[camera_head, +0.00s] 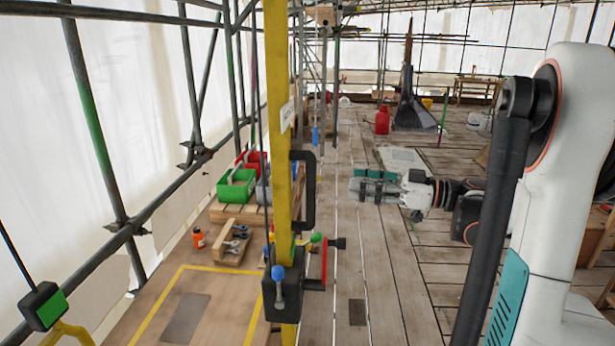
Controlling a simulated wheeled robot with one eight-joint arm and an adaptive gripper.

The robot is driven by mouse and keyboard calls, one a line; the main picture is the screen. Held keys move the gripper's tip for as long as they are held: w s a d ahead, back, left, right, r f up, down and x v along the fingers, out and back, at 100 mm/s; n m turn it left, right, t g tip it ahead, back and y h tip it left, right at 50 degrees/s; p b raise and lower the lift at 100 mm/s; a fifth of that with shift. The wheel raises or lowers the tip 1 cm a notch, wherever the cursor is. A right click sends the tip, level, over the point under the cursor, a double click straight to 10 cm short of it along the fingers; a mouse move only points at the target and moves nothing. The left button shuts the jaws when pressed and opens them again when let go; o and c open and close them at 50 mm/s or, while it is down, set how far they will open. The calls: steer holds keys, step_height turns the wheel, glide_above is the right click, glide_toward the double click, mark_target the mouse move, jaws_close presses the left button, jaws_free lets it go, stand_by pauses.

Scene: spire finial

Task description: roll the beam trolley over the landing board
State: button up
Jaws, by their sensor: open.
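The landing board (232,277) appears to be the wooden panel with a yellow outline at the lower left, with a grey patch on it. A yellow upright post (277,150) stands right of it, with a black pull handle (309,190) and a black block with a blue knob and red lever (324,262). I cannot tell for sure which part is the beam trolley; an overhead beam above the post is out of view. My gripper (356,187), with teal pads, is open and empty, pointing left, to the right of the black handle and apart from it.
Green and red bins (236,190) stand on a wooden pallet at left, near a tool block (232,243) and an orange bottle (198,238). Scaffold tubes line the left. A red can (382,121) stands farther back. Plank floor ahead is mostly clear.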

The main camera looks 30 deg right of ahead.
mark_target(311, 177)
steer(key=x, duration=1.2)
steer(key=shift+w+a+p, duration=0.2)
steer(key=shift+w+p, duration=0.1)
steer(key=shift+p, duration=0.05)
jaws_close()
